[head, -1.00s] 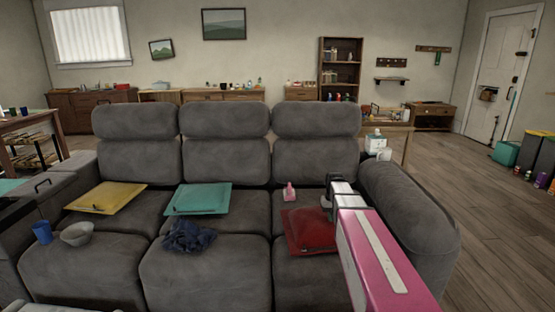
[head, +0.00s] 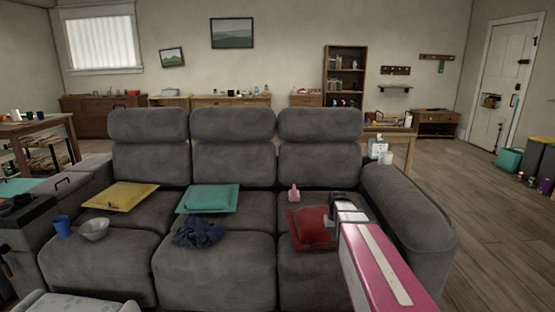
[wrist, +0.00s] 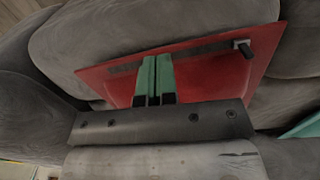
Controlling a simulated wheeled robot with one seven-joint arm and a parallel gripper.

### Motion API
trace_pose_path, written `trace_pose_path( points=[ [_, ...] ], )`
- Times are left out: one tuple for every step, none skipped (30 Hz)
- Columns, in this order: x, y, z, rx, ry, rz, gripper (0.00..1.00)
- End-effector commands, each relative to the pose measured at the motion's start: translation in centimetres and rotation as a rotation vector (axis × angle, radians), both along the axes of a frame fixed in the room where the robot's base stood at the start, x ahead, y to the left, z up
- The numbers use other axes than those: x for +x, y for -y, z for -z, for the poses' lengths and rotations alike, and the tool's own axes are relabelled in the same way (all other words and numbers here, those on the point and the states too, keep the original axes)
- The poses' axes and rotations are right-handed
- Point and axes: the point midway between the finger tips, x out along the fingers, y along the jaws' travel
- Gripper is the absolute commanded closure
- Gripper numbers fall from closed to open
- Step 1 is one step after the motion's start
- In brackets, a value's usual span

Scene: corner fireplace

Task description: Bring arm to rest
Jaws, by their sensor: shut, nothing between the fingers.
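My arm reaches forward from the lower right in the head view, its pink link in front of the sofa's right seat. My gripper (wrist: 153,78) shows in the wrist view with its two green fingers together and nothing between them. Behind the fingers lies a red cushion (wrist: 215,85) with a dark zip strip and a small black tab. In the head view the red cushion (head: 306,229) lies on the right seat of the grey sofa (head: 215,275), partly hidden by my arm. I cannot tell the gap between fingers and cushion.
A yellow cushion (head: 120,195), a teal cushion (head: 208,198), a dark blue cloth (head: 199,232), a grey bowl (head: 93,228), a blue cup (head: 62,226) and a pink bottle (head: 294,192) are on the sofa. Floor (head: 490,235) is free at the right.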

Motion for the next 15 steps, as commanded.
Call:
trace_pose_path(
  points=[
    [-1.7,-0.5,0.3,0.000,-0.001,-0.001,1.00],
    [-2.3,-0.7,0.5,0.000,-0.002,0.000,1.00],
    [-3.5,-1.1,0.8,0.000,-0.002,0.000,1.00],
    [-4.3,-1.4,1.0,0.000,-0.002,0.000,1.00],
    [-5.1,-1.7,1.3,0.000,-0.001,-0.001,1.00],
    [-6.4,-2.1,1.6,0.000,-0.001,-0.001,1.00],
    [-7.3,-2.3,1.8,0.000,-0.001,-0.002,1.00],
    [-8.4,-2.7,2.0,0.000,-0.002,-0.002,1.00],
    [-9.6,-3.0,2.3,0.000,0.000,-0.001,1.00],
    [-10.8,-3.3,2.5,0.000,0.000,-0.001,1.00],
    [-11.8,-3.6,2.7,0.000,0.000,-0.001,1.00],
    [-13.3,-4.0,2.9,0.000,0.000,-0.001,1.00],
    [-14.1,-4.3,3.1,0.000,0.001,-0.001,1.00],
    [-15.0,-4.5,3.2,0.000,0.002,-0.002,1.00],
    [-15.9,-4.7,3.4,0.000,0.001,-0.001,1.00]
  ],
)
